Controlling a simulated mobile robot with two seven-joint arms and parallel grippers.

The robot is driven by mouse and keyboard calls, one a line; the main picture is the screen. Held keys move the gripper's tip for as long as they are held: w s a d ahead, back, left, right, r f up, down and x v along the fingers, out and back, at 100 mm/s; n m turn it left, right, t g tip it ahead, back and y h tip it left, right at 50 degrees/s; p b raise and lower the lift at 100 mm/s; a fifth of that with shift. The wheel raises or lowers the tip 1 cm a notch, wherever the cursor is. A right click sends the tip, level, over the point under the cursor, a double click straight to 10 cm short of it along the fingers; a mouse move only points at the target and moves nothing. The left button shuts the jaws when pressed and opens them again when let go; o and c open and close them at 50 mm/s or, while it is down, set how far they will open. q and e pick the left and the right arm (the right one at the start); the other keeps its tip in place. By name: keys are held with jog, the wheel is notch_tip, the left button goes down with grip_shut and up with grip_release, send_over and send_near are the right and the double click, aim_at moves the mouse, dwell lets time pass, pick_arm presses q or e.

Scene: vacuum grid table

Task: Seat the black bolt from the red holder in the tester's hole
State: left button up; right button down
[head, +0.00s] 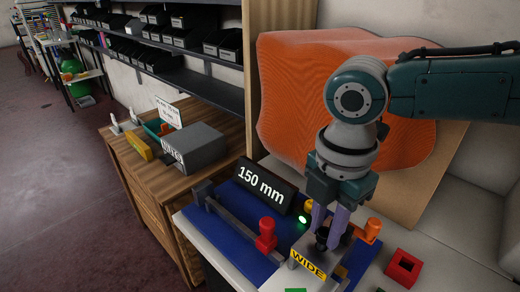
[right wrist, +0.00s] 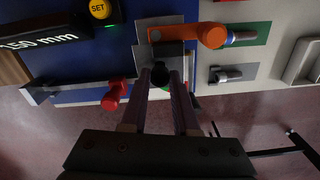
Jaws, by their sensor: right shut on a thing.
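My right gripper (head: 327,234) points down over the tester and is shut on the black bolt (head: 321,240). In the right wrist view the bolt (right wrist: 159,76) shows as a dark round end between the fingertips, over a grey plate (right wrist: 146,34). The bolt's lower end and the tester's hole are hidden, so I cannot tell whether the bolt is in the hole. The tester's blue base (head: 238,225) carries a "150 mm" display (head: 264,187) and a lit green lamp (head: 302,219). The red holder (head: 404,267) stands apart at the right. My left gripper is out of view.
A red clamp knob (head: 265,236) and an orange handle (head: 371,230) stand close on either side of my gripper. A yellow "WIDE" label (head: 308,265) is in front. A large orange panel (head: 300,90) rises behind. A grey box (head: 194,146) sits on the wooden cabinet at left.

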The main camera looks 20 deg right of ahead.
aim_at(325, 232)
jog(key=shift+f+b, duration=0.7)
jog(key=shift+f, duration=0.3)
jog(key=c, duration=0.6)
grip_release()
notch_tip(325, 232, up, 10)
jog(key=shift+p, duration=1.2)
